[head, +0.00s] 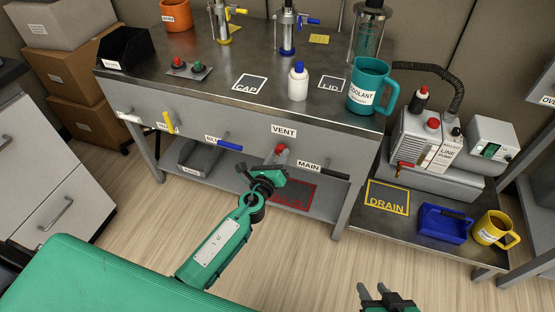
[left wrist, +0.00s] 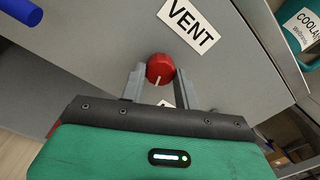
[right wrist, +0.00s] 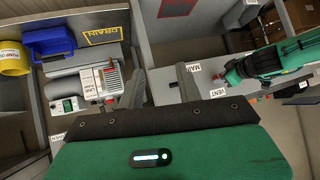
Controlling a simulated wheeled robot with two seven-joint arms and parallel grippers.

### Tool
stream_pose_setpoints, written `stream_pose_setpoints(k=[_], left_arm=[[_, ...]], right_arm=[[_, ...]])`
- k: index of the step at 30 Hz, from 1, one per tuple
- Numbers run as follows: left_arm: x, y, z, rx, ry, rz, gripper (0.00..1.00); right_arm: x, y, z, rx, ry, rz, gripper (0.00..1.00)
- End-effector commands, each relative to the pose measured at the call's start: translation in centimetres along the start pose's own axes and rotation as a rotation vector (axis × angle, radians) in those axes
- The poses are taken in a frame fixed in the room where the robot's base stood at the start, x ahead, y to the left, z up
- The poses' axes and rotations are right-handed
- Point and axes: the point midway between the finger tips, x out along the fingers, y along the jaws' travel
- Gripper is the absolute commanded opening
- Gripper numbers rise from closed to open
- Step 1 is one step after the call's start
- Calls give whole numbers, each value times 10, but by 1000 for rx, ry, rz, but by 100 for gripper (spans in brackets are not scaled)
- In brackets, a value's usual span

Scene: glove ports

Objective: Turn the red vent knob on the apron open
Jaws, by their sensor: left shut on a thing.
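The red vent knob (head: 282,150) sits on the grey apron under the VENT label (head: 284,130). In the left wrist view the knob (left wrist: 160,68) shows a white pointer line towards the bottom of that picture. My left gripper (head: 277,166) is at the knob, its two fingers (left wrist: 158,85) on either side of it and shut on it. A white label below the knob is partly hidden by my gripper. My right gripper (head: 375,291) is low at the bottom of the head view, its fingers apart and nothing between them.
Yellow (head: 168,121), blue (head: 230,144) and black MAIN (head: 322,171) handles project from the apron. A teal coolant jug (head: 371,86) and white bottle (head: 298,82) stand above on the bench. A pump (head: 430,142) stands at right. Floor before the bench is clear.

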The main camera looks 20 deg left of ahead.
Motion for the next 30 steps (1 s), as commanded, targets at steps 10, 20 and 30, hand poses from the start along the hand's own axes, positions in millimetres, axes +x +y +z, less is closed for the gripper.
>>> stream_pose_setpoints(k=[10, 20, 30], left_arm=[[0, 1, -3, -331, -9, -1, 9], [0, 0, -2, -644, -17, -2, 9], [0, 0, -1, -914, -25, -3, 9]], right_arm=[[16, -29, -9, 15, 239, -75, 35], [17, -47, -17, 38, 398, -120, 35], [13, -44, -37, 36, 501, -115, 35]])
